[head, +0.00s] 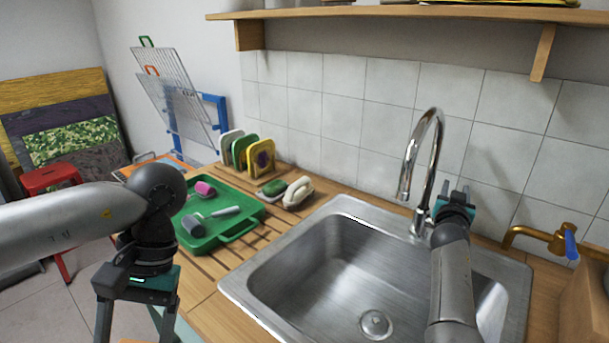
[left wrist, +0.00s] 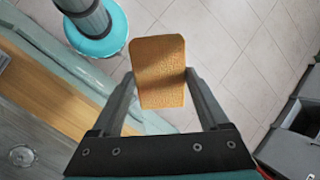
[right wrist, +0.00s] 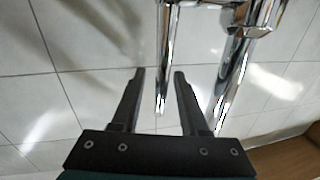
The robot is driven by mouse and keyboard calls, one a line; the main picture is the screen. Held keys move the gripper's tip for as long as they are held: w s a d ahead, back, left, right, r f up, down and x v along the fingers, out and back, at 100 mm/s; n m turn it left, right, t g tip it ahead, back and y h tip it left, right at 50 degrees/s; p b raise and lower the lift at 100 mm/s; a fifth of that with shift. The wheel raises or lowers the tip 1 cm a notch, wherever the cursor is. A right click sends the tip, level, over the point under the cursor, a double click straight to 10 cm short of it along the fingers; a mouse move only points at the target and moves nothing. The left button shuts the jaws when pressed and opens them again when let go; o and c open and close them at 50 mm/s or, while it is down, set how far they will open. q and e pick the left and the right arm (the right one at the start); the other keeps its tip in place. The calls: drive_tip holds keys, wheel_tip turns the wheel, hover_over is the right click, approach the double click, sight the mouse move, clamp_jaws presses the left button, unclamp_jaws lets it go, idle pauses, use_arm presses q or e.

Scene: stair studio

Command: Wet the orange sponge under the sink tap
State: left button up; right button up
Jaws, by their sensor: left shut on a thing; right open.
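The orange sponge (left wrist: 160,75) shows in the left wrist view, clamped between the two fingers of my left gripper (left wrist: 159,74). It hangs over the floor, off the counter's front edge. In the head view my left gripper (head: 136,318) is at the lower left; its fingertips and the sponge are cut off. The sink (head: 325,290) is steel and looks empty. Its chrome tap (head: 434,125) arches over the basin. My right gripper (head: 456,187) is open just right of the tap's base. In the right wrist view a thin chrome rod (right wrist: 163,60) shows between its fingers; contact is unclear.
A green tray (head: 247,232) with two small rollers stands left of the sink. A brass tap (head: 540,235) with a blue handle is at the right. A shelf (head: 400,12) runs above.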

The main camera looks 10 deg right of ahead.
clamp_jaws()
idle(0.3)
idle(1.1)
